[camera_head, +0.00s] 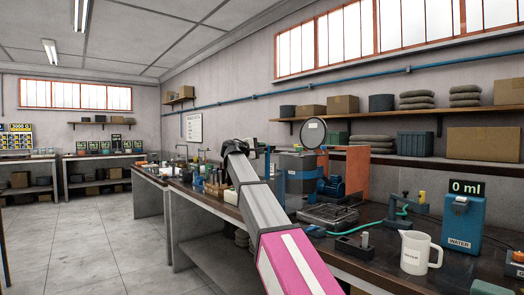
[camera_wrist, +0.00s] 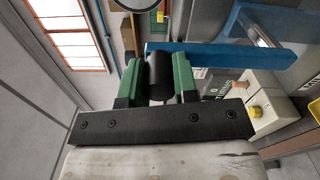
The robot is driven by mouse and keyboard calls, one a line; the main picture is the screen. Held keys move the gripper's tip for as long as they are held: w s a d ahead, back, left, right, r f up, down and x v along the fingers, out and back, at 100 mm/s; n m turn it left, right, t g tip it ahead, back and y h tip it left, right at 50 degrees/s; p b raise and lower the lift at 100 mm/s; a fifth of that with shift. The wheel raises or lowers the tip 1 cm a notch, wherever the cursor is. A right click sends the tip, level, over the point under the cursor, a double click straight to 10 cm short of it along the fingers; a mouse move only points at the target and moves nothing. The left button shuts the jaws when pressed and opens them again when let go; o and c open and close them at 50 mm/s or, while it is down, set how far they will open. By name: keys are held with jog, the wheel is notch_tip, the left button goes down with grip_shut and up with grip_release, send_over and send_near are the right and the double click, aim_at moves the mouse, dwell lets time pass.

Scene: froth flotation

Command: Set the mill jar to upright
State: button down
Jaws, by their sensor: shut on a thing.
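In the wrist view my gripper (camera_wrist: 160,82) has its two green fingers shut on a black cylindrical grip (camera_wrist: 159,72). The grip lies against one end of a blue bar (camera_wrist: 235,55), which runs right toward a grey body with a label (camera_wrist: 225,88). In the head view a grey and blue machine (camera_head: 297,163) stands on the bench beyond my arm. I cannot tell which part is the mill jar or how it is tilted.
A round black-rimmed disc (camera_head: 313,133) stands above the machine. A blue motor (camera_head: 330,188), a wire tray (camera_head: 328,215), a white jug (camera_head: 416,252) and a blue water dispenser (camera_head: 461,225) stand on the bench. A shelf (camera_head: 410,112) hangs above. The floor at left is clear.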

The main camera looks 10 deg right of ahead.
jog(key=shift+w+a, duration=0.1)
jog(key=shift+w, duration=0.05)
jog(key=c, duration=0.9)
grip_release()
jog(key=v, duration=1.1)
